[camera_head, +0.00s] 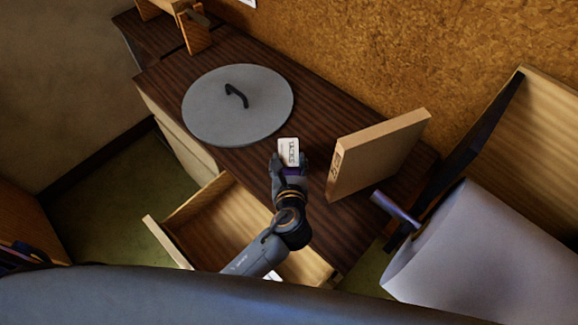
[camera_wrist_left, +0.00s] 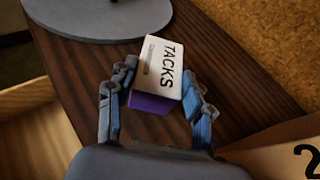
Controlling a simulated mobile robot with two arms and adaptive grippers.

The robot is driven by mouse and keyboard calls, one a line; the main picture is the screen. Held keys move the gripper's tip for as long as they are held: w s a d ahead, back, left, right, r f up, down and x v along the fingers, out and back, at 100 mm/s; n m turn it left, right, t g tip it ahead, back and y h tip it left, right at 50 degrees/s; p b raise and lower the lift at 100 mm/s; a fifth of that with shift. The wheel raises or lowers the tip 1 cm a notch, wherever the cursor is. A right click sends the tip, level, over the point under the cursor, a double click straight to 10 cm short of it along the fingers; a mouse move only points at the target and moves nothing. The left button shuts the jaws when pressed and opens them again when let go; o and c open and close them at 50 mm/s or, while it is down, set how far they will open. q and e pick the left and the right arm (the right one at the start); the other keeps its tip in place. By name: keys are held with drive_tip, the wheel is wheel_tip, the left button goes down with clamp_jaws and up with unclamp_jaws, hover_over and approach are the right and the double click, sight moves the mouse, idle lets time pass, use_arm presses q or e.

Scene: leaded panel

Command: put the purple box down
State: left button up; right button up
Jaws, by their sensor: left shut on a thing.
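The purple box (camera_head: 288,147) has a white face lettered TACKS and a purple side. It also shows in the left wrist view (camera_wrist_left: 160,70), where its purple end faces me. My left gripper (camera_head: 289,162) is shut on the box, with one finger along each side. In the left wrist view the gripper (camera_wrist_left: 158,92) has its fingers by the box's near half. The box is over the dark wooden cabinet top (camera_head: 330,105); whether it touches the wood I cannot tell. My right gripper does not show.
A round grey lid (camera_head: 215,105) with a black handle lies left of the box. A tan box (camera_head: 378,158) stands to the right. An open drawer (camera_head: 215,215) is below my left arm. A large pale cylinder (camera_head: 480,255) is at lower right. Bare wood lies behind the box.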

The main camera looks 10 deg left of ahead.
use_arm(q)
drive_tip(key=shift+s+f, duration=0.1)
drive_tip(key=shift+f, duration=1.05)
drive_tip(key=shift+f, duration=0.1)
drive_tip(key=o, duration=1.2)
drive_tip(key=shift+o, duration=0.2)
drive_tip(key=shift+s, duration=0.15)
drive_tip(key=v, duration=1.2)
drive_tip(key=shift+b, duration=0.3)
